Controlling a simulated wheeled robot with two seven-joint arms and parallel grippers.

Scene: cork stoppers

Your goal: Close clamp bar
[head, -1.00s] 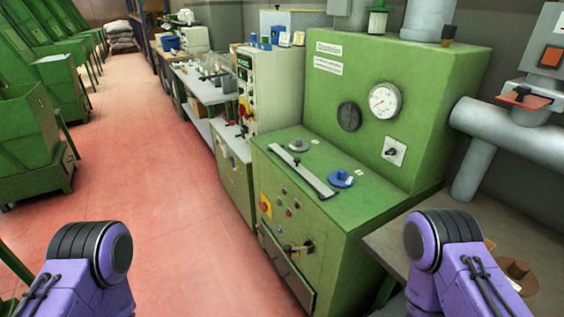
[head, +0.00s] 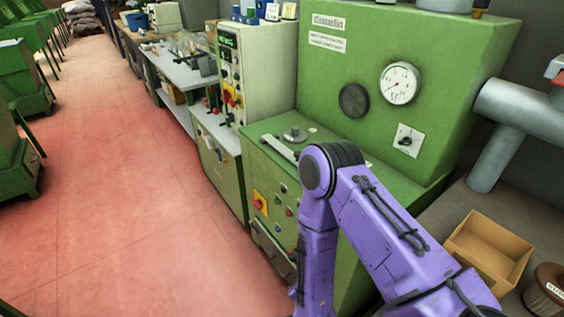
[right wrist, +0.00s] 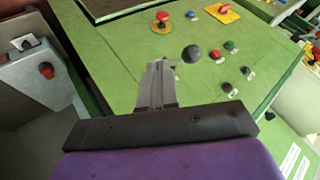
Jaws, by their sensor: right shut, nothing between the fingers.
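The clamp bar (head: 279,147), a flat pale metal bar, lies on the sloped top of the green machine (head: 340,90). Only its far end shows in the head view; my purple right arm hides the rest. In the right wrist view my right gripper (right wrist: 160,70) is shut and empty, its fingers pointing at the green front panel. A dark ball knob (right wrist: 192,54) shows just right of the fingertips; I cannot tell whether they touch. My right gripper is out of the head view, and my left gripper is in neither view.
A round metal fitting (head: 295,134) sits beside the bar. The front panel carries a red button (right wrist: 162,16) and several small coloured buttons. A cardboard box (head: 488,250) and a brown spool (head: 548,290) stand at the right.

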